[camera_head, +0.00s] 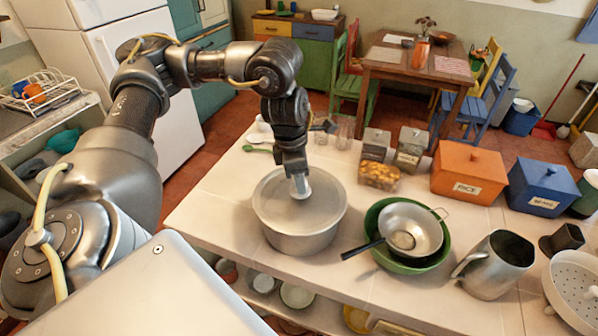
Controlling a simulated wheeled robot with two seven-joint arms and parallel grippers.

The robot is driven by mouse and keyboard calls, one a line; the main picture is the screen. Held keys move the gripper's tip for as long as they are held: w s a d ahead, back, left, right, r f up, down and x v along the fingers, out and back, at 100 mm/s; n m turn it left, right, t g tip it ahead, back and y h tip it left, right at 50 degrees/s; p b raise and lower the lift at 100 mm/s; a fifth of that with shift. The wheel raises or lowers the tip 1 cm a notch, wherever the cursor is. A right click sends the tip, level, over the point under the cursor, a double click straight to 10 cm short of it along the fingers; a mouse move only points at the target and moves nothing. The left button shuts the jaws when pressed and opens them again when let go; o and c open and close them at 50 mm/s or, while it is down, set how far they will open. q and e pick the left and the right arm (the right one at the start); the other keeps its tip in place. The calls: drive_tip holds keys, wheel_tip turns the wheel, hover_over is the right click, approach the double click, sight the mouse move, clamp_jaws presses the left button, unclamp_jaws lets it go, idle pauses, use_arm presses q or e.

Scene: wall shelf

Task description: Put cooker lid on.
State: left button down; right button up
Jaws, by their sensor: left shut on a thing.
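A wide metal cooker pot (302,243) stands on the pale tiled counter. Its flat, round grey lid (270,205) covers the pot's top and looks level. I cannot tell whether the lid is fully seated on the rim or slightly above it. My left gripper (300,190) points straight down over the middle of the lid and is shut on the lid's knob, which the fingers mostly hide. My right gripper is not in view.
Right of the pot are a green bowl (377,250) with a metal strainer (424,225), a metal jug (495,264) and a white colander (578,290). Behind stand glass jars (380,175), an orange rice box (467,172) and a blue box (542,186). The counter's front left is clear.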

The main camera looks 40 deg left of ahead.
use_arm(q)
drive_tip(key=c, duration=0.9)
unclamp_jaws()
drive_tip(key=shift+c, duration=0.2)
wheel_tip(320, 180, up, 11)
drive_tip(key=s+a, duration=0.1)
drive_tip(key=shift+f, duration=0.15)
drive_tip(key=shift+s+a, duration=0.1)
